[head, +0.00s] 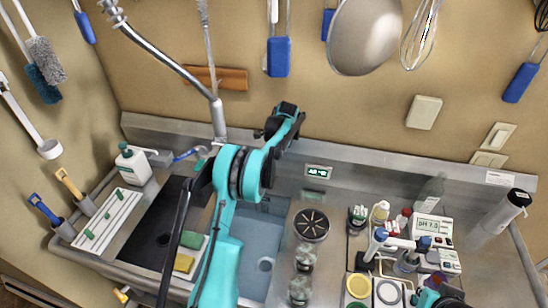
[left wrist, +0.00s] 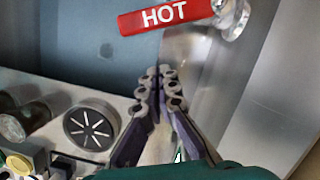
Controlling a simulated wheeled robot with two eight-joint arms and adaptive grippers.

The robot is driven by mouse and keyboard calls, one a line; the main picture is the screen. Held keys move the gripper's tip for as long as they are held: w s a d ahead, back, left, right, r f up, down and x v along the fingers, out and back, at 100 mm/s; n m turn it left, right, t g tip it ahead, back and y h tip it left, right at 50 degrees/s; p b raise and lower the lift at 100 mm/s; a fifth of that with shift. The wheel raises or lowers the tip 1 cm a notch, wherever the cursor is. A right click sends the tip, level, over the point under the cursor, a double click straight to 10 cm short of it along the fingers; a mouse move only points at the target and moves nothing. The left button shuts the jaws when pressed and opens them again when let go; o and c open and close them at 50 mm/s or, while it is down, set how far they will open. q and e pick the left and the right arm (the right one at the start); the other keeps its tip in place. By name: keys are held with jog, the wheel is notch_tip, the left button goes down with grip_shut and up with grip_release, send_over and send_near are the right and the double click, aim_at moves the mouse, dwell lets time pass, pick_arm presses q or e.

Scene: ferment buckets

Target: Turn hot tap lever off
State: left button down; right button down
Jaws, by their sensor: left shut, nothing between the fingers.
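The hot tap lever (left wrist: 165,16) is a red bar with white HOT lettering at the top of the left wrist view. Its right end joins a shiny metal tap body (left wrist: 232,18). My left gripper (left wrist: 158,76) is shut and empty, its fingertips below the lever in the picture and apart from it. In the head view my teal left arm reaches up past the sink and hides the red lever. The tap column (head: 218,118) and a blue lever (head: 187,155) show left of the arm. A teal part at the lower right looks like my right gripper (head: 428,297), its fingers unclear.
The sink basin (head: 262,265) lies right of my left arm, with a round slotted drain strainer (head: 311,224) beside it. Jars, bottles and a pH meter (head: 433,228) crowd the right counter. A soap bottle (head: 133,164) and white rack (head: 107,220) stand left.

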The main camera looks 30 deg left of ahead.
pick_arm(q)
jog(key=s+a, duration=0.2)
jog(key=shift+s+a+r, duration=0.15)
jog(key=shift+a+r, duration=0.05)
jog(key=shift+a, duration=0.15)
